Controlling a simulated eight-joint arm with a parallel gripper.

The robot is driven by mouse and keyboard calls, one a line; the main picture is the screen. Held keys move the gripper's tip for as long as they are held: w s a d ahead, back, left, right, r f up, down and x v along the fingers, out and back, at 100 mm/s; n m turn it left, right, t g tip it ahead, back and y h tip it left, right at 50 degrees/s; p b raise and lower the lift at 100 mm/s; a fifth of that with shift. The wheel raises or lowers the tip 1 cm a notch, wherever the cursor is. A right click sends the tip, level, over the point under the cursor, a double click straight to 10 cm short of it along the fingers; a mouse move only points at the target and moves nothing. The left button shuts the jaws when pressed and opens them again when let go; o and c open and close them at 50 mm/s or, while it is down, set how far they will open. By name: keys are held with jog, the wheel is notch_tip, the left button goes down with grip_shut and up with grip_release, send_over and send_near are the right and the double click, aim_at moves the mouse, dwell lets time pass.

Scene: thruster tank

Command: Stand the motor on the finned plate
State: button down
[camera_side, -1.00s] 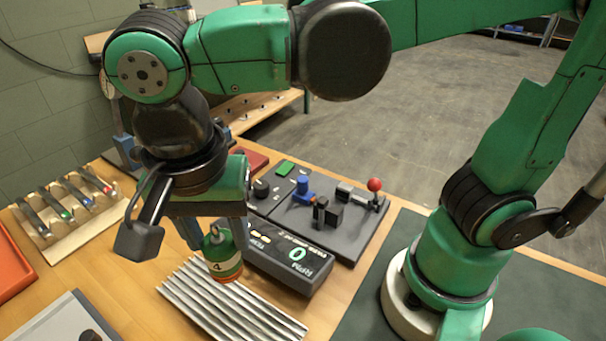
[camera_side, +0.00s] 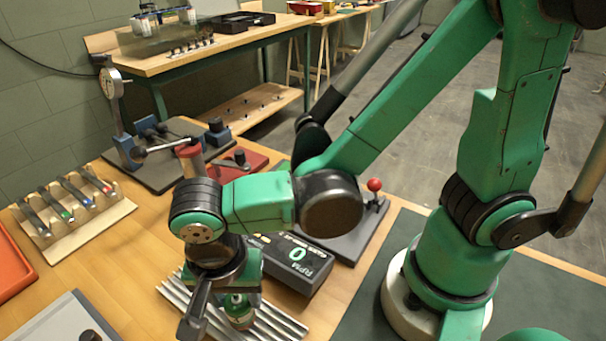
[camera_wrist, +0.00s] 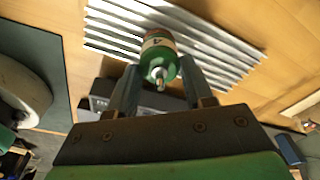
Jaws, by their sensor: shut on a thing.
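The motor (camera_wrist: 158,58) is a small green cylinder with a pale label band and a metal shaft. It is held between the two fingers of my gripper (camera_wrist: 160,82), shaft end toward the wrist camera. In the side view the motor (camera_side: 238,311) looks roughly upright, over the finned plate (camera_side: 288,326); my gripper and arm partly cover it. The finned plate is a silver ridged slab, and it also shows behind the motor in the wrist view (camera_wrist: 112,28). I cannot tell whether the motor's base touches the fins.
A wooden rack of coloured-tipped tools (camera_side: 75,210) is at left, by an orange tray (camera_side: 12,270). Bare tabletop (camera_side: 135,285) lies left of the plate.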

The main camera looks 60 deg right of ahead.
aim_at(236, 310)
jog(key=shift+c, duration=1.7)
grip_release()
jog(key=shift+f, duration=0.1)
notch_tip(236, 310, up, 12)
jog(key=a, duration=0.1)
jog(key=w+d+f+n+t, duration=0.1)
jog(key=w+d+n+t, duration=0.1)
jog(key=d+n, duration=0.3)
jog(key=w+d+f+n+t+y, duration=0.1)
jog(key=d+n+t, duration=0.3)
jog(key=d, duration=0.8)
jog(key=shift+w+d+f+n, duration=0.25)
jog(key=shift+w+f+n, duration=0.2)
jog(key=shift+w+n, duration=0.55)
jog(key=shift+s, duration=0.15)
